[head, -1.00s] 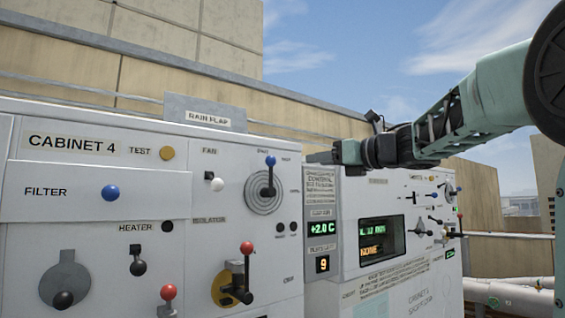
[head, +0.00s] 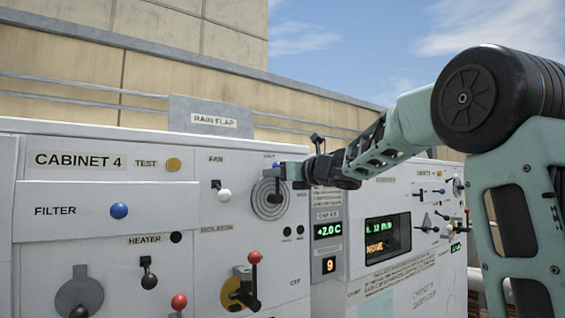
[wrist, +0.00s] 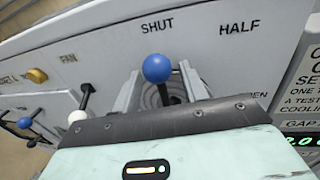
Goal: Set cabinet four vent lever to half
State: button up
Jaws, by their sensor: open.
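The vent lever on cabinet 4 has a blue ball knob (wrist: 157,68) on a dark stem, over a round ringed plate (head: 267,197). In the wrist view the knob lies just below the SHUT label (wrist: 157,27). The HALF label (wrist: 239,28) is to its right, and an OPEN label is partly hidden at lower right. My gripper (head: 288,171) is at the lever, hiding part of it in the head view. In the wrist view its open fingers (wrist: 158,84) stand on either side of the knob and stem, with gaps visible. The lever's lower part is hidden by my gripper.
Cabinet 4 also carries a white fan knob (head: 224,195), a blue filter knob (head: 119,211), a yellow test knob (head: 173,164) and a red-knobbed isolator lever (head: 254,258). Green displays (head: 328,231) are to the right. The rain flap (head: 211,116) rises above the cabinet top.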

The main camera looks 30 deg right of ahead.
jog(key=shift+w+a, duration=0.1)
jog(key=shift+w, duration=0.15)
grip_shut()
